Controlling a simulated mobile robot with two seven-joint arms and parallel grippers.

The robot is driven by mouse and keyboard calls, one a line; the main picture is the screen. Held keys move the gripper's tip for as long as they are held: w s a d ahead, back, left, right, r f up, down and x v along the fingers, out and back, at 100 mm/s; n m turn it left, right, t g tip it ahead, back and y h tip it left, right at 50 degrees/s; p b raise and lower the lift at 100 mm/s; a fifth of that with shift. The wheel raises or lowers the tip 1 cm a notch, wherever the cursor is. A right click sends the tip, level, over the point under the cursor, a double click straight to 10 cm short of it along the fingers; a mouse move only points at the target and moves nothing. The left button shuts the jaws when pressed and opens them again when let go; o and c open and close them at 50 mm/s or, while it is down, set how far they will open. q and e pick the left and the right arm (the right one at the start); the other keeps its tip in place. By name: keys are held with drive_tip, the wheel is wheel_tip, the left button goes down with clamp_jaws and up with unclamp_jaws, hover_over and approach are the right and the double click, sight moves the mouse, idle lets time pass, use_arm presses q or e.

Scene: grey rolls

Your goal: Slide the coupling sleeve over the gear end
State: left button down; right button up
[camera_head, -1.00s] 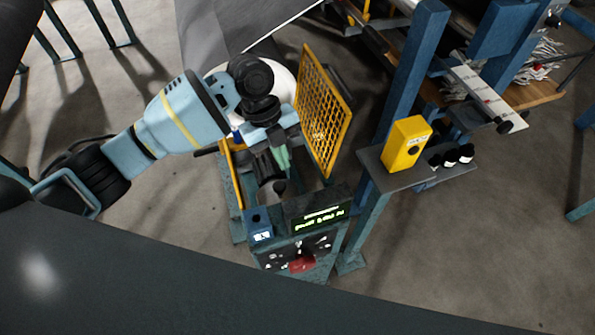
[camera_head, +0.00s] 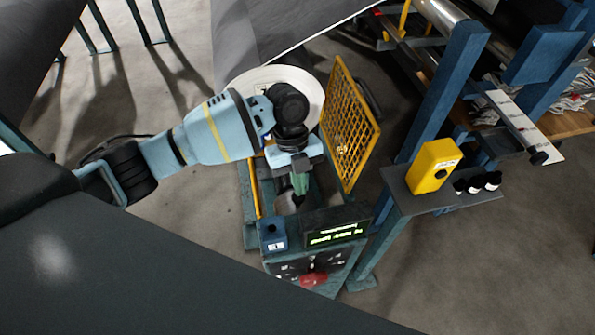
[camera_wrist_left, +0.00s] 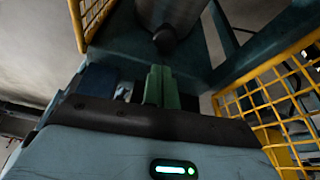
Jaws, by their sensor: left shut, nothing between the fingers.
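My left gripper (camera_head: 300,184) reaches in from the left over a blue-framed stand, beside a yellow mesh guard. Its green fingers are together, with nothing between them; they also show in the left wrist view (camera_wrist_left: 161,87). A grey cylinder with a dark rounded tip (camera_wrist_left: 164,38) is just beyond the fingers in the left wrist view, apart from them in the picture. I cannot tell whether it is the gear end or the sleeve. No coupling sleeve can be made out for sure. My right gripper is not in view.
The yellow mesh guard (camera_head: 350,125) stands close to the right of the gripper. A control box with a lit display (camera_head: 335,232) and a red part (camera_head: 314,280) is in front. A yellow box (camera_head: 434,166) and small black-and-white pieces (camera_head: 478,183) sit on a shelf at right.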

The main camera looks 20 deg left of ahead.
sight(302, 200)
use_arm(q)
drive_tip(key=shift+x, duration=2.45)
